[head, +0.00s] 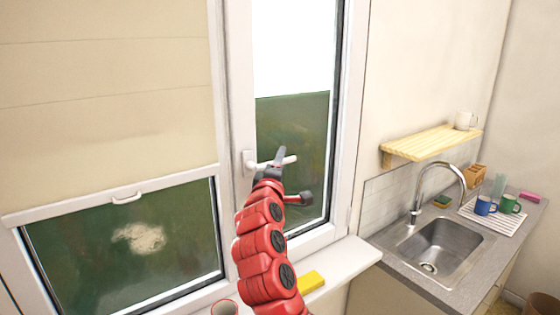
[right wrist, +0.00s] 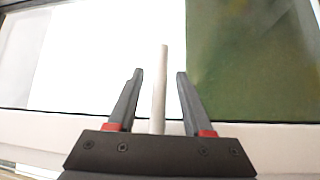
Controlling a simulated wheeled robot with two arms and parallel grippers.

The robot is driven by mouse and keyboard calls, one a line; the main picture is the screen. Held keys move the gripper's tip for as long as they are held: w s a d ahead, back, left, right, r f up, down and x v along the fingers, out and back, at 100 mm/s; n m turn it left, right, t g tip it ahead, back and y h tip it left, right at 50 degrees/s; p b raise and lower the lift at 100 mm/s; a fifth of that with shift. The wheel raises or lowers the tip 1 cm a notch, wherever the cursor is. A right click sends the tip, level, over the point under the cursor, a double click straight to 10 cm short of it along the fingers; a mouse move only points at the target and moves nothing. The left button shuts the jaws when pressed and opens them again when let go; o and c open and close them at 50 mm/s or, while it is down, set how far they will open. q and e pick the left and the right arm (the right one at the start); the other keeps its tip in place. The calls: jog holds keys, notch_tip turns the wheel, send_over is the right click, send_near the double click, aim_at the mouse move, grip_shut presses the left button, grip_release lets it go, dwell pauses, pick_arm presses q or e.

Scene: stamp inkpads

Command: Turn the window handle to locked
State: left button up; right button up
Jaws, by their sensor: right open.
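The white window handle (head: 251,157) is on the frame of the right-hand window, its lever roughly level and pointing right. My right gripper (head: 280,158) is at the lever, reached from below by my red arm. In the right wrist view, the pale lever (right wrist: 159,90) runs between the two dark fingers of my right gripper (right wrist: 160,75). The fingers are open, with a gap on each side of the lever. In the head view the gripper covers part of the lever. My left gripper is not in view.
A yellow sponge (head: 311,282) and a cup (head: 224,308) are on the white sill (head: 345,262) below. A lower left window (head: 120,245) has its own small handle (head: 127,198). At right are a sink (head: 440,247), tap (head: 440,170), mugs (head: 485,206) and a wooden shelf (head: 430,143).

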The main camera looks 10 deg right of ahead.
grip_shut()
dwell(1.4)
